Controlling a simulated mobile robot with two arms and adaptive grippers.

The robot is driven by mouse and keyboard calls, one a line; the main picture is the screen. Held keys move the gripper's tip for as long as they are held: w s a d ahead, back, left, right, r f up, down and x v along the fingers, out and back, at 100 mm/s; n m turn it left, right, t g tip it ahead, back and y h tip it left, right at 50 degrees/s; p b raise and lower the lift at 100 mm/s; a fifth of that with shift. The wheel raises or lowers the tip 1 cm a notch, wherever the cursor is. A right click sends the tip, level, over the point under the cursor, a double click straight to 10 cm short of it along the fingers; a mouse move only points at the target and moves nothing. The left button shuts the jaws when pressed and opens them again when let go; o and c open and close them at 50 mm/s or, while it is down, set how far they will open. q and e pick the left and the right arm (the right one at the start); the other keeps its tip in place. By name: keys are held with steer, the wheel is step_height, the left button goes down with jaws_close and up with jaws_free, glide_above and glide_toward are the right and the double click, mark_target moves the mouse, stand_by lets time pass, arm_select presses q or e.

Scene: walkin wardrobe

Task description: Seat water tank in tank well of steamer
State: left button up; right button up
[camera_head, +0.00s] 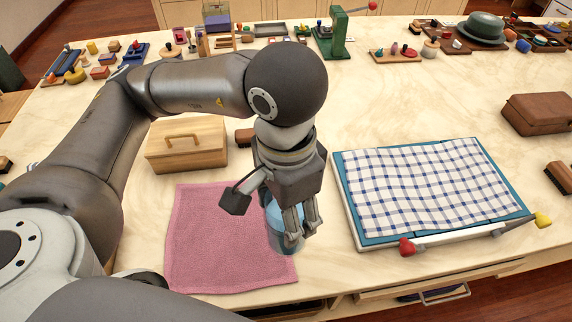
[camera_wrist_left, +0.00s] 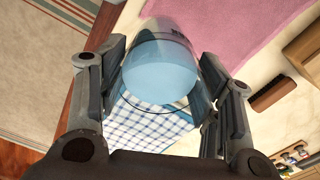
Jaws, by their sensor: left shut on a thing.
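The water tank (camera_head: 287,242) is a clear, blue-tinted rounded vessel at the right edge of the pink towel in the head view. My left gripper (camera_head: 301,226) points down and is shut on it, partly covering it. I cannot tell whether the tank touches the surface below. In the left wrist view, the tank (camera_wrist_left: 160,80) sits between the two fingers of the left gripper (camera_wrist_left: 160,97), with its pale blue face showing. I cannot make out a steamer or its tank well in either view. My right gripper is not in view.
The pink towel (camera_head: 205,240) lies flat below the arm. A board with a checked cloth (camera_head: 430,185) is to the right. A wooden box (camera_head: 187,150) stands behind the towel, with a brown brush (camera_head: 244,136) beside it. Small items and a green press (camera_head: 340,35) line the back.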

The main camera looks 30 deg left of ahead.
arm_select(q)
steer(key=w+a+f+p, duration=0.1)
steer(key=w+f+p, duration=0.3)
steer(key=w+f, duration=0.8)
steer(key=shift+w+a+f, duration=0.3)
steer(key=shift+w+f, duration=0.05)
steer(key=shift+w, duration=0.25)
steer(key=shift+f, duration=0.1)
steer(key=o, duration=1.2)
steer(key=shift+o, duration=0.2)
